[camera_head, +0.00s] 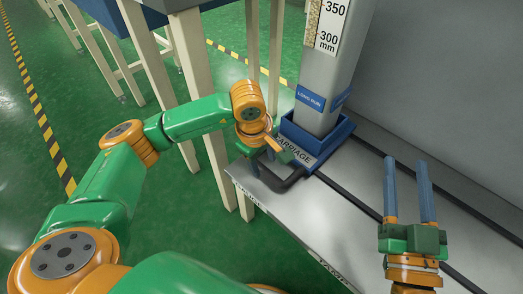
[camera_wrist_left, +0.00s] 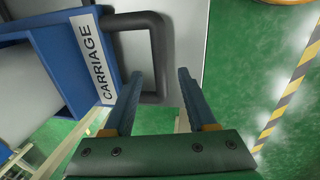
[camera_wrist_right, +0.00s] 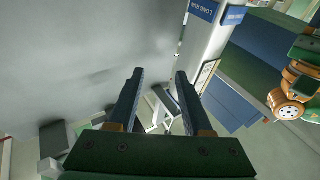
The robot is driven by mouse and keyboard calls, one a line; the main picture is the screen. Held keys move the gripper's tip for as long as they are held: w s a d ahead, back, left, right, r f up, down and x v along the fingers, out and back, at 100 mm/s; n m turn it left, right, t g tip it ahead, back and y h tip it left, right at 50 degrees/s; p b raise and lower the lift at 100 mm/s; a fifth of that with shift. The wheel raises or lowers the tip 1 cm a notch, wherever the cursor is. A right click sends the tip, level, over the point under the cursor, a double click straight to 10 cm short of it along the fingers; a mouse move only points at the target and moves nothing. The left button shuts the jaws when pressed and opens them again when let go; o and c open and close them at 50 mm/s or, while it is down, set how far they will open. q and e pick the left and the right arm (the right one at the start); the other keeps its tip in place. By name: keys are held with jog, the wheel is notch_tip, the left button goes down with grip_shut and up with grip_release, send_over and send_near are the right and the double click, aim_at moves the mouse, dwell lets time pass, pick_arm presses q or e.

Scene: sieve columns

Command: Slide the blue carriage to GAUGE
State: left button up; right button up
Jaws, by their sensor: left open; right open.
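The blue carriage (camera_head: 325,147), with a white CARRIAGE label, sits around the foot of a tall grey column (camera_head: 335,75) at the far end of the table. It also shows in the left wrist view (camera_wrist_left: 78,70). Its dark bent handle (camera_head: 290,184) sticks out at the front. My left gripper (camera_head: 264,163) is open at the handle. In the left wrist view the handle (camera_wrist_left: 156,62) appears between the fingertips; contact cannot be told. My right gripper (camera_head: 406,163) is open and empty above the table's right part. No GAUGE mark is clearly readable.
Dark rails (camera_head: 352,194) run along the pale table (camera_head: 290,214), with small lettering at its front edge. A grey wall (camera_head: 440,90) stands behind. Cream-legged tables (camera_head: 157,75) stand at left. The table between my grippers is clear apart from the rails.

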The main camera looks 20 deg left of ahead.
pick_arm(q)
jog(key=r, duration=0.1)
jog(key=r+p, duration=0.1)
jog(key=r, duration=0.2)
jog(key=shift+s+a, duration=0.15)
jog(key=shift+s, duration=0.2)
pick_arm(e)
notch_tip(320, 180, down, 11)
jog(key=s+d+g+h, duration=0.1)
jog(key=g+h, duration=0.1)
jog(key=g, duration=0.4)
jog(key=shift+d+f+m+g, duration=0.2)
jog(key=shift+d+m+g, duration=0.1)
jog(key=shift+d, duration=0.1)
